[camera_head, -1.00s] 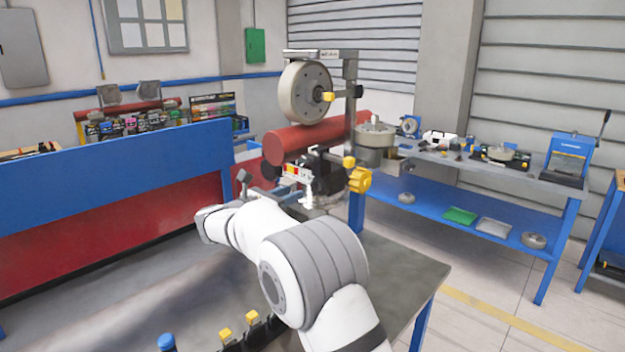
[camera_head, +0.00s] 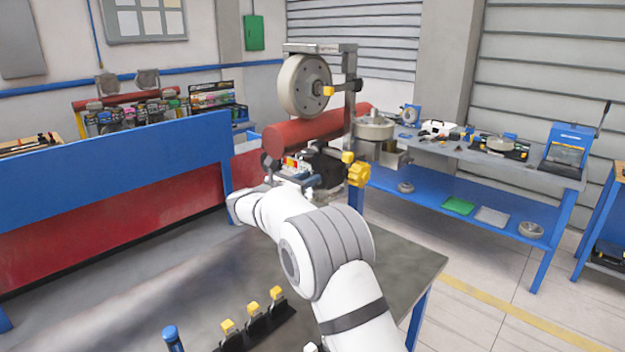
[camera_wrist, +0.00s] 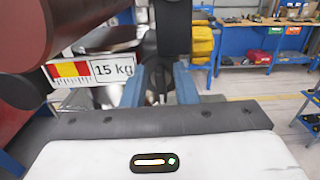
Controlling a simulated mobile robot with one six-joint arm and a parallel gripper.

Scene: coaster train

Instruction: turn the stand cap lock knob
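A large lobed yellow knob (camera_head: 358,173) is on the right side of the stand's dark mechanism (camera_head: 325,165), with a small yellow knob (camera_head: 347,157) just above it. Another yellow knob (camera_head: 328,91) is at the hub of the grey wheel above. I cannot tell which is the stand cap lock knob. In the wrist view a yellow knob (camera_wrist: 203,42) is right of and beyond my gripper (camera_wrist: 159,78). The blue fingers are apart, with a dark part showing between them; I see no clear contact. In the head view my arm hides most of the gripper.
A red cylinder (camera_head: 315,135) and grey wheel (camera_head: 304,86) are close around the stand. A "15 kg" label (camera_wrist: 92,70) is left of the fingers. Black holders with yellow tops (camera_head: 253,309) sit on the near bench. The bench's right part (camera_head: 405,260) is clear.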

